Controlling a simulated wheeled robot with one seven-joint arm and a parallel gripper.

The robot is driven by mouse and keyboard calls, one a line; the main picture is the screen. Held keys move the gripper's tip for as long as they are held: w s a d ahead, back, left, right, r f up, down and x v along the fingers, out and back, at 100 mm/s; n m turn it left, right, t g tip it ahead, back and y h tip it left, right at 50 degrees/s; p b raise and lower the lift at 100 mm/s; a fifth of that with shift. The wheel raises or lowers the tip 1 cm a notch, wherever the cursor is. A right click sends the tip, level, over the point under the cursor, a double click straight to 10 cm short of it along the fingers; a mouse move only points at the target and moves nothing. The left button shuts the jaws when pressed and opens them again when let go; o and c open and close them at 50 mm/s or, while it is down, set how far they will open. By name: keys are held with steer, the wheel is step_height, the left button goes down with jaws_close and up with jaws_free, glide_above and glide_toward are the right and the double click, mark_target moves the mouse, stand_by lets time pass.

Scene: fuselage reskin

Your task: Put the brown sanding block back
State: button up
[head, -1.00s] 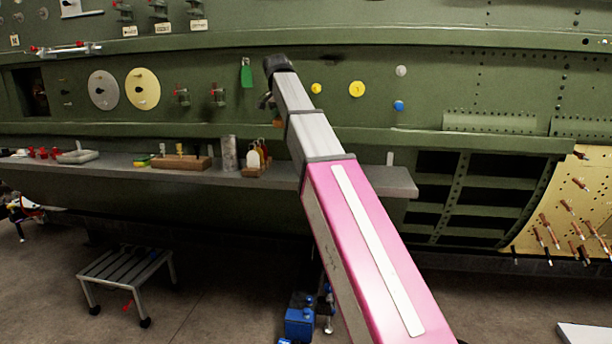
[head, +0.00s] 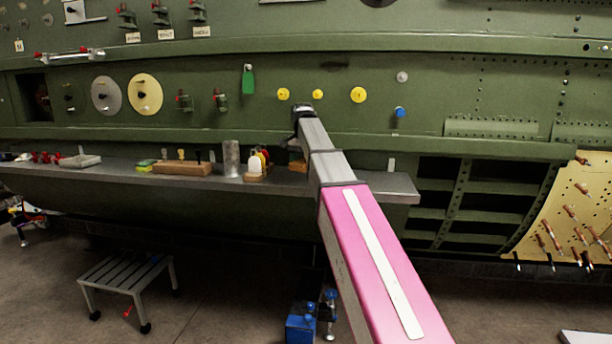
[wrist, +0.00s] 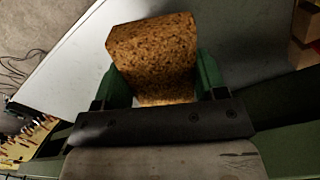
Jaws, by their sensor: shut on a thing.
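The brown sanding block (wrist: 152,55) is a speckled brown piece between the two green fingers of my gripper (wrist: 161,80) in the wrist view. My gripper is shut on it. In the head view, a small brown piece that looks like the block (head: 297,166) shows just left of my arm, at the height of the grey shelf (head: 350,187). My gripper is mostly hidden behind my arm there. The pale shelf surface (wrist: 75,65) shows beyond the block in the wrist view. I cannot tell whether the block touches it.
On the shelf stand a wooden rack (head: 182,168), a grey cylinder (head: 231,158), a bottle holder (head: 255,177) and a green-yellow sponge (head: 146,165). Brown box-like things (wrist: 305,40) show at the wrist view's right edge. A step stool (head: 127,280) stands on the floor.

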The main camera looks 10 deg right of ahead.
mark_target(306, 181)
steer(key=shift+w+d+f, duration=0.5)
steer(key=shift+d+f, duration=0.1)
steer(key=shift+d, duration=0.15)
steer(key=shift+f, duration=1.9)
steer(key=shift+f, duration=0.1)
steer(key=o, duration=0.9)
steer(key=shift+c, duration=0.2)
step_height(306, 181, up, 12)
steer(key=shift+r, duration=0.15)
